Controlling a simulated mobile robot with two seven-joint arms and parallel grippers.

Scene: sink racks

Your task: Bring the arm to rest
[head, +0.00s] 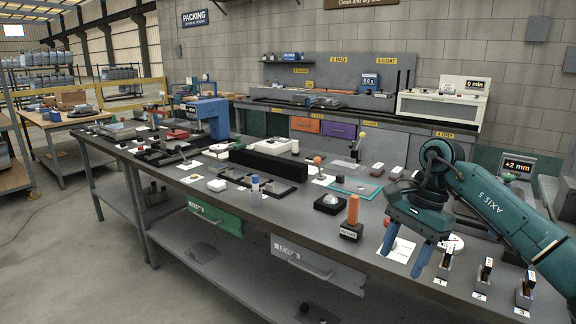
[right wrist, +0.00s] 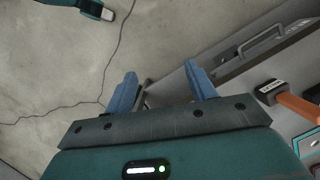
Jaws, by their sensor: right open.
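My right arm comes in from the right in the head view, teal with blue fingers. Its right gripper (head: 400,262) points down, with its fingers apart and nothing between them. In the head view it appears over the near right part of the grey bench (head: 325,222). In the right wrist view the gripper (right wrist: 160,73) shows two spread blue fingers, with concrete floor and the bench's front side beyond them. My left gripper does not show in the head view.
An orange upright piece on a black block (head: 352,218) stands left of the gripper. Several small numbered stands (head: 484,272) are to its right. White cards lie beneath it. A grey drawer (head: 315,268) protrudes from the bench front. Open floor (head: 80,270) lies at left.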

